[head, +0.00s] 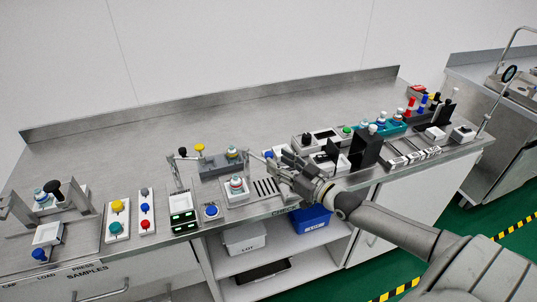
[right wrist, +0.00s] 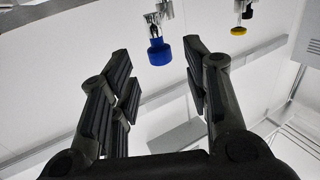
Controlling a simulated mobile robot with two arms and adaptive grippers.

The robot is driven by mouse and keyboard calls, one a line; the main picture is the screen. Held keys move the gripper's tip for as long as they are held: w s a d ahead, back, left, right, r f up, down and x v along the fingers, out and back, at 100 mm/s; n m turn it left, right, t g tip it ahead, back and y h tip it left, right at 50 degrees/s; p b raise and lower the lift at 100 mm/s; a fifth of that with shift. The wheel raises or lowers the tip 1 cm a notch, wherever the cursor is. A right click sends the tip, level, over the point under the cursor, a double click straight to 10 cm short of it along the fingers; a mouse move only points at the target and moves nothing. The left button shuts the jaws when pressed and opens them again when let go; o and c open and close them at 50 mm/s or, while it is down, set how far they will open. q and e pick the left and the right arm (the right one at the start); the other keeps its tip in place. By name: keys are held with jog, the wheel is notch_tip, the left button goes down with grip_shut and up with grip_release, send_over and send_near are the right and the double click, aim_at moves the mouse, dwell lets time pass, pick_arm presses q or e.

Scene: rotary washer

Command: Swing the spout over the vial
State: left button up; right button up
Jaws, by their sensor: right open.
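My right gripper (head: 278,166) is over the bench at the rotary washer, its fingers pointing left. In the right wrist view its fingers (right wrist: 160,75) are apart with nothing between the pads. A blue knob (right wrist: 159,52) on a metal fitting shows just beyond the fingertips; it appears to be the small blue part (head: 268,154) beside the gripper in the head view, probably on the spout. A similar one (head: 232,152) stands by the grey block. My left gripper is out of view.
A slotted drain (head: 265,188) lies beside the white plate, close under the gripper. A dark upright block (head: 366,150) stands to the right. The back of the bench is clear.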

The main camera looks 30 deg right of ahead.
aim_at(272, 157)
jog(key=shift+w+a, duration=0.2)
jog(key=shift+w, duration=0.65)
jog(key=shift+w+a, duration=0.15)
jog(key=shift+w, duration=0.7)
jog(key=shift+w+a, duration=0.2)
jog(key=shift+w, duration=0.65)
jog(key=shift+c, duration=0.3)
grip_shut()
